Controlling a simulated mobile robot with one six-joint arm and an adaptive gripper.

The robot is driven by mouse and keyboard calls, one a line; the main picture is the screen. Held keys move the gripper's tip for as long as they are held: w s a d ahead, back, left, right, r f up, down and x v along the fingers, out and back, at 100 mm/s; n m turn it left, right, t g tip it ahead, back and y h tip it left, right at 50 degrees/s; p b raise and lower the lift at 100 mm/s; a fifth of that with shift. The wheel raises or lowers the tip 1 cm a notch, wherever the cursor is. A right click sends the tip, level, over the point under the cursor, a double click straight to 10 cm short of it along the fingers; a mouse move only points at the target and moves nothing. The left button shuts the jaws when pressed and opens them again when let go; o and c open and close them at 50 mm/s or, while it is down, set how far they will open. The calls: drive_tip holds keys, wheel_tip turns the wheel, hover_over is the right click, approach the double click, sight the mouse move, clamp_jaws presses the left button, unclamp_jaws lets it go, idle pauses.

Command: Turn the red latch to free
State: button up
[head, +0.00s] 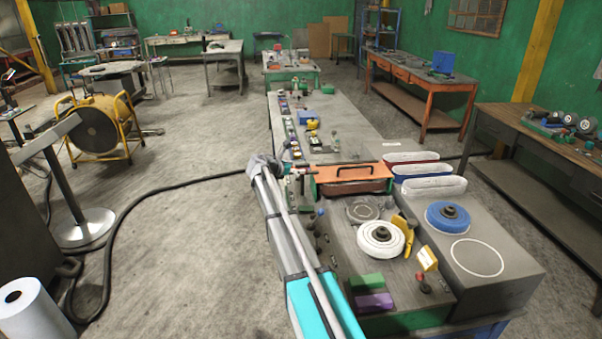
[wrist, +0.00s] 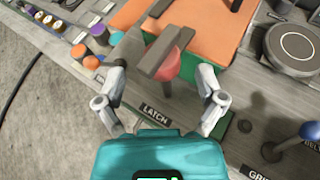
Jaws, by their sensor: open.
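The red latch (wrist: 174,66) shows in the wrist view as a rounded red piece beside the orange lid, above a panel label reading LATCH. A dark grey bar crosses in front of part of it. My gripper (wrist: 160,72) is open, its fingers spread to the left and right of the red piece. I cannot tell whether either finger touches it. In the head view my gripper (head: 297,172) is at the left edge of the bench, beside the orange lid (head: 352,173); the latch cannot be made out there.
A black handle (head: 354,167) stands on the orange lid. Several coloured knobs line the bench's left edge. A white wheel (head: 381,238) and a blue wheel (head: 447,215) lie on the near right part. Open floor lies to the left, crossed by a black hose (head: 150,193).

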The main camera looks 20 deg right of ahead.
sight(299, 167)
drive_tip(key=shift+b+x, duration=0.5)
drive_tip(key=shift+x, duration=1.4)
drive_tip(key=shift+c, duration=0.2)
drive_tip(key=shift+a, duration=0.1)
drive_tip(key=c, duration=1.1)
